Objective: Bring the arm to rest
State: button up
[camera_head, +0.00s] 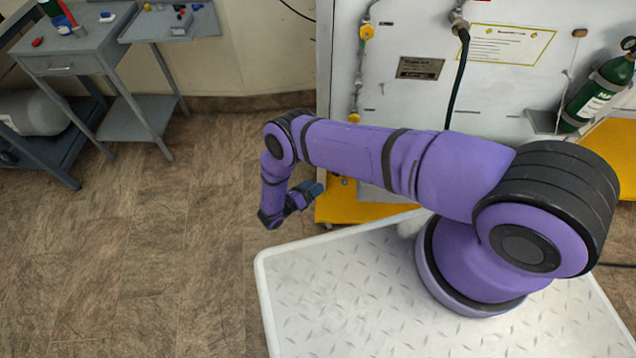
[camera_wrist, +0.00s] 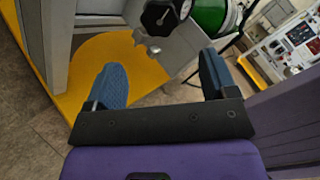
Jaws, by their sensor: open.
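My purple arm reaches left across the head view from its round shoulder, with the elbow bent and the forearm hanging down. My gripper (camera_head: 312,190) is at its end, just beyond the far left edge of my white base plate and in front of the trainer panel. In the wrist view my gripper (camera_wrist: 162,85) shows two blue finger pads wide apart with nothing between them. In that view a green cylinder (camera_wrist: 208,14) with a black-and-silver valve part (camera_wrist: 163,14) lies beyond the fingers, apart from them.
The white panel (camera_head: 490,95) carries a black hose (camera_head: 457,85) and a green bottle (camera_head: 597,95) on a bracket. A yellow base (camera_head: 345,205) runs along its foot. A grey workbench (camera_head: 75,50) and trolley with small items stand at the far left. The floor at left is clear.

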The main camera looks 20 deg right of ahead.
dwell(0.5)
